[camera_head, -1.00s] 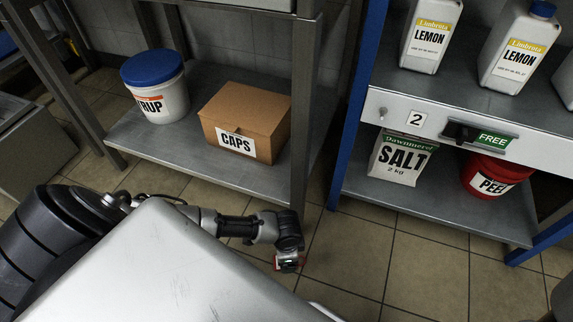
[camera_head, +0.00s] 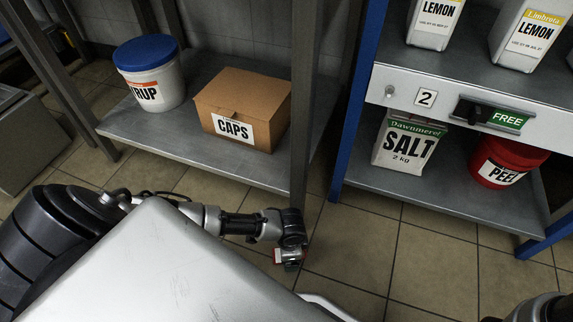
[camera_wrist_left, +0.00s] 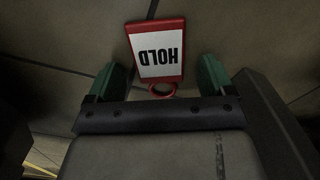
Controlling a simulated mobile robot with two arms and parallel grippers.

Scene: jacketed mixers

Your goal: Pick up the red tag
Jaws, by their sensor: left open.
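The red tag (camera_wrist_left: 157,20) has a white face reading HOLD, upside down in the left wrist view, and a red ring at its near end. It appears to lie on the tiled floor. My left gripper (camera_wrist_left: 161,78) is open, its green fingertips to either side of the tag's ring end, with visible gaps. In the head view my left gripper (camera_head: 291,264) is low over the floor, and a small red edge of the tag (camera_head: 277,256) shows beside it. The rest of the tag is hidden there. My right gripper is not in view.
The left rack's metal post (camera_head: 301,120) stands just behind my left gripper. Its low shelf (camera_head: 150,127) holds a CAPS box (camera_head: 262,95) and a blue-lidded tub (camera_head: 150,80). A blue-framed rack stands right, with SALT (camera_head: 408,142) and a red PEEL tub (camera_head: 507,160). Floor (camera_head: 380,245) between is clear.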

